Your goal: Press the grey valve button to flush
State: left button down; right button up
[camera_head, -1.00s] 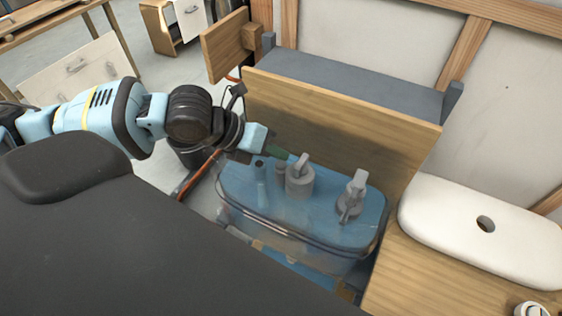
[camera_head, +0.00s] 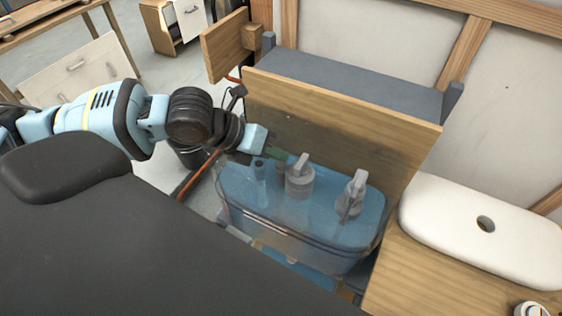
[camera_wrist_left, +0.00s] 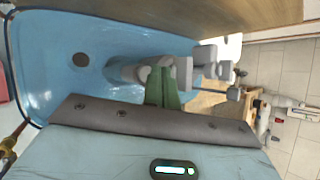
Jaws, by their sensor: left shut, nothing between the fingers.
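The grey valve (camera_head: 300,178) stands upright in the open blue see-through cistern (camera_head: 325,222), with a grey button piece on its top. It also shows in the left wrist view (camera_wrist_left: 130,72), just beyond the fingers. My left gripper (camera_head: 278,153) is shut and empty, its green fingertips close beside the valve's top. In the left wrist view the green fingers (camera_wrist_left: 162,88) overlap the grey parts, so I cannot tell whether they touch. A second grey fitting (camera_head: 352,194) stands at the cistern's right end. My right gripper is not in view.
A wooden board (camera_head: 340,120) rises right behind the cistern. The white lid (camera_head: 480,228) with a round hole lies on the wooden surface (camera_head: 415,285) to the right. A red-orange pipe (camera_head: 197,175) runs left of the cistern.

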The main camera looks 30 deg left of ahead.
pick_arm(q)
jog(key=shift+f, duration=0.3)
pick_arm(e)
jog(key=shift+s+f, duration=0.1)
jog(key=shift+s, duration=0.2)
